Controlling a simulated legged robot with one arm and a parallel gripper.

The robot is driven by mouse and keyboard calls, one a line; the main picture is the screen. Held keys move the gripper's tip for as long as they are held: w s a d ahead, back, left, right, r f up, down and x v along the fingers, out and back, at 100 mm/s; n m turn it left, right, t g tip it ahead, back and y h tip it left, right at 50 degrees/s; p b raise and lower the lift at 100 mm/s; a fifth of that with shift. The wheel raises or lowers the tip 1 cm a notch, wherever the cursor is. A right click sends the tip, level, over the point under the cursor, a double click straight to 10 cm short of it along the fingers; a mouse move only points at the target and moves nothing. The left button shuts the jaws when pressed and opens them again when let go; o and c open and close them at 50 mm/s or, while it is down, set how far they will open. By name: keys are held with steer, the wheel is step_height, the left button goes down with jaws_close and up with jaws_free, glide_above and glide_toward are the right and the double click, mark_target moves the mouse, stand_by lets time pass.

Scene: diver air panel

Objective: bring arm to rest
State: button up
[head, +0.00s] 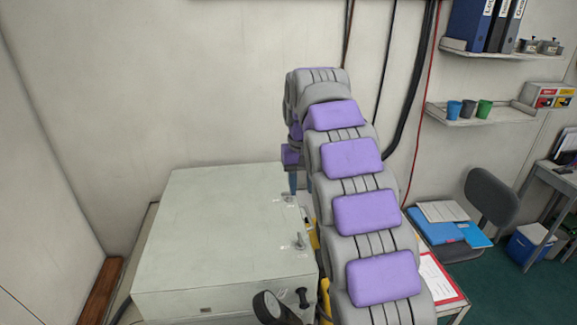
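My arm, grey with purple pads, rises from the bottom of the head view and bends over at its top. My gripper (293,184) points down at the right side of the pale grey panel box (205,235). Only a blue finger shows; the arm hides the rest, so its opening cannot be seen. A small lever (287,198) sits on the panel top just below the finger; I cannot tell whether they touch. A second lever (299,241) stands nearer on the same side.
A round gauge (268,306) and a black knob (303,297) are at the panel's front right. Black hoses (412,95) and a red line hang on the wall. Shelves (482,115), a dark chair (490,197) and blue folders (432,225) are on the right.

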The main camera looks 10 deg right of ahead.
steer(key=s+f+b, duration=0.4)
steer(key=s+f, duration=0.3)
steer(key=s, duration=0.7)
steer(key=s+f+g+b, duration=0.1)
steer(key=s+f+b, duration=0.3)
steer(key=s+f, duration=0.4)
steer(key=s+f+b, duration=0.4)
steer(key=s+f, duration=0.3)
steer(key=s, duration=1.5)
steer(key=shift+s+d+f+g, duration=0.2)
steer(key=shift+f+g, duration=0.15)
steer(key=shift+g, duration=0.05)
